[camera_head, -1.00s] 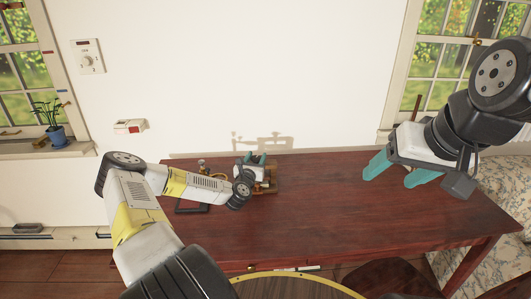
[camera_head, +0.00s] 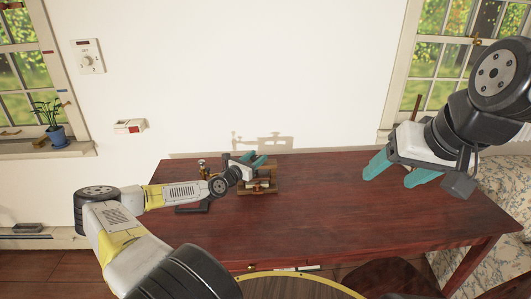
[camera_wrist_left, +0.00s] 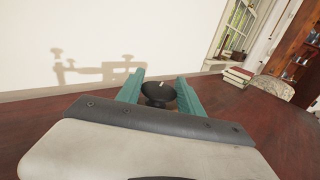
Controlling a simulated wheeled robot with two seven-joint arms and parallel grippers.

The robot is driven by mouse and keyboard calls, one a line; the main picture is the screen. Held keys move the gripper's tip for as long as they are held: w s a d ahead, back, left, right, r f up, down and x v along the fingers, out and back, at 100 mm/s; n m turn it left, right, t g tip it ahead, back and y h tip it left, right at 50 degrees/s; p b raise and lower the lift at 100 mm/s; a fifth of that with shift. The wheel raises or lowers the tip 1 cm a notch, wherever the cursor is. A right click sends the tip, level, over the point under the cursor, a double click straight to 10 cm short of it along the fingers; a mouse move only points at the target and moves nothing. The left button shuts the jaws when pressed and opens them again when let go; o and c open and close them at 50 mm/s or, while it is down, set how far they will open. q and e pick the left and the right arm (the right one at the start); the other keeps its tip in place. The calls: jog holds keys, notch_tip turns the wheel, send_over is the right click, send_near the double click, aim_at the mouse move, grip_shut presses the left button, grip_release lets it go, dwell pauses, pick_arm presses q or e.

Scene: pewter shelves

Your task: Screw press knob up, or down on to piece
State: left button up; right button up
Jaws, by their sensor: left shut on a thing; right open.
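A small wooden press (camera_head: 258,187) stands on the dark red table near the wall. Its black knob (camera_wrist_left: 158,90) shows in the left wrist view between the teal fingers. My left gripper (camera_head: 256,160) reaches in from the left at the press top and is shut on the knob. It also shows in the left wrist view (camera_wrist_left: 161,80). The gripper hides much of the press top, and the piece under the knob cannot be made out. My right gripper (camera_head: 396,177) is open and empty, held above the right part of the table.
The table (camera_head: 360,205) is clear in the middle and right. A dark flat item (camera_head: 192,208) and a small brass object (camera_head: 203,168) lie left of the press, near my left arm. A chair (camera_head: 395,278) stands at the front. Books (camera_wrist_left: 237,76) show far right in the wrist view.

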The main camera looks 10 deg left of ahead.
aim_at(253, 160)
pick_arm(q)
jog(key=o, duration=1.4)
jog(key=v, duration=0.7)
jog(key=shift+s+a, duration=0.2)
jog(key=shift+s, duration=0.2)
